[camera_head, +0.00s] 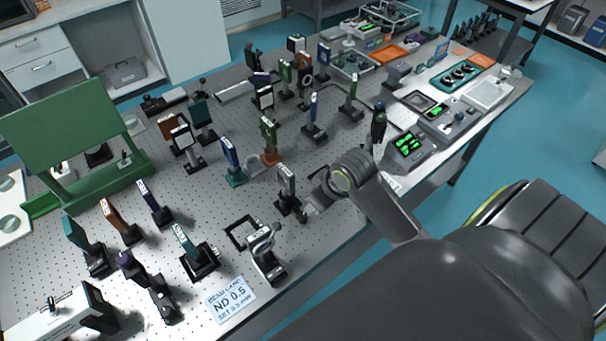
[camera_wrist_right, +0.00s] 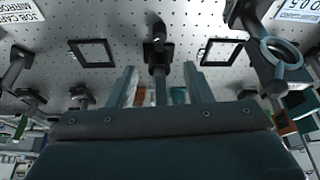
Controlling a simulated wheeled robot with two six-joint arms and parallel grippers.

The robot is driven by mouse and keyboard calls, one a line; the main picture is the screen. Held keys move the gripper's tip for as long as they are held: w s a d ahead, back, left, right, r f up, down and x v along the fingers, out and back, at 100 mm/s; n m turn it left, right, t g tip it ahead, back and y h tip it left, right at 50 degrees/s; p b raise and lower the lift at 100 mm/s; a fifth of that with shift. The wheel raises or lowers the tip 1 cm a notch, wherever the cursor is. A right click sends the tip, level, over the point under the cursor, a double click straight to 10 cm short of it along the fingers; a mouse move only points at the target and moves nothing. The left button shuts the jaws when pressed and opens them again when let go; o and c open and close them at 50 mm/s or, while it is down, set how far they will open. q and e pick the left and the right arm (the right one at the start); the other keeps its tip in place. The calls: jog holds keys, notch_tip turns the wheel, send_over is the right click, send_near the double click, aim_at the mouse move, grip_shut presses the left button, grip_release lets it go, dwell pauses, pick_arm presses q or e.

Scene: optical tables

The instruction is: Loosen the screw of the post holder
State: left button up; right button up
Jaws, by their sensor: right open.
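A dark post holder (camera_head: 287,204) with a grey upright plate on top stands near the table's front edge in the head view. My right gripper (camera_head: 312,203) is close beside it, on its right. In the right wrist view, my right gripper (camera_wrist_right: 160,84) has its two fingers apart. A dark post holder (camera_wrist_right: 157,58) shows between and beyond the fingertips. I cannot tell whether a finger touches it. The screw is too small to make out. My left gripper is not in view.
Several other post-mounted optics stand close behind and to the left. A black square frame (camera_head: 242,233) lies on the table, and a ring mount (camera_head: 266,246) stands near the front edge. A labelled card (camera_head: 231,298) lies at the front. Control boxes (camera_head: 410,146) sit to the right.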

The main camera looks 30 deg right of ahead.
aim_at(303, 215)
jog(key=p+x, duration=0.1)
jog(key=x, duration=1.4)
jog(key=shift+s, duration=0.1)
